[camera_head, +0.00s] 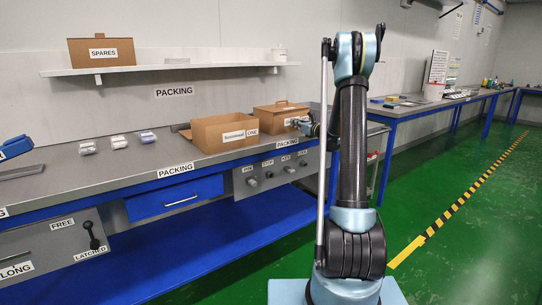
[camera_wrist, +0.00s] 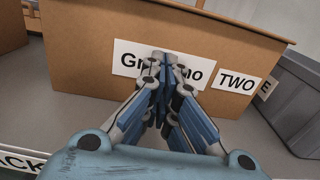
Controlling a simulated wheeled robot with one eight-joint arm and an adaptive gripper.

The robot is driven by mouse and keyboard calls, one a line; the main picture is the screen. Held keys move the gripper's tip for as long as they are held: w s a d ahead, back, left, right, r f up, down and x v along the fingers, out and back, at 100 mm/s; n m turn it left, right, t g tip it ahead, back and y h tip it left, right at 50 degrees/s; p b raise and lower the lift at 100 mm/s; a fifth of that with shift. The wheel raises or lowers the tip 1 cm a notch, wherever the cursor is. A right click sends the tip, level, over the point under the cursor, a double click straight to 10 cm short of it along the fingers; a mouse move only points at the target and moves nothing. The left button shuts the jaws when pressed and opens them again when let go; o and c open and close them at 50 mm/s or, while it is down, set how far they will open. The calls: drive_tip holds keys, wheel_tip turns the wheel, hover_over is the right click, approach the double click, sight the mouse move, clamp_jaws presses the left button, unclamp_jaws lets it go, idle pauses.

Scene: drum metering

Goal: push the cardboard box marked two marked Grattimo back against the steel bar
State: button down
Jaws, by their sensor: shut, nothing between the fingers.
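The cardboard box marked TWO (camera_wrist: 85,40) fills the upper part of the wrist view. Its white label starts "Gr" and ends "mo", with the middle hidden by my fingers, and a TWO tag sits to its right. In the head view the box (camera_head: 272,119) stands on the bench, right of the box marked ONE. My gripper (camera_wrist: 163,62) is shut and empty, its fingertips in front of the label. I cannot tell whether they touch the box. In the head view my gripper (camera_head: 303,122) is at the box's right side. I cannot make out the steel bar.
The open box marked ONE (camera_head: 218,137) stands left of box TWO. A grey bin (camera_wrist: 288,85) stands close on the right in the wrist view. The PACKING bench (camera_head: 115,165) also holds several small packets at left. A shelf (camera_head: 170,68) hangs above.

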sight(289, 122)
drive_tip(key=shift+x, duration=2.3)
drive_tip(key=shift+w+a, duration=0.1)
drive_tip(key=shift+w, duration=0.05)
drive_tip(key=shift+x, duration=2.35)
drive_tip(key=shift+w, duration=0.1)
drive_tip(key=shift+x, duration=2.4)
drive_tip(key=shift+a, duration=0.1)
drive_tip(key=shift+x, duration=1.85)
drive_tip(key=shift+v, duration=5.05)
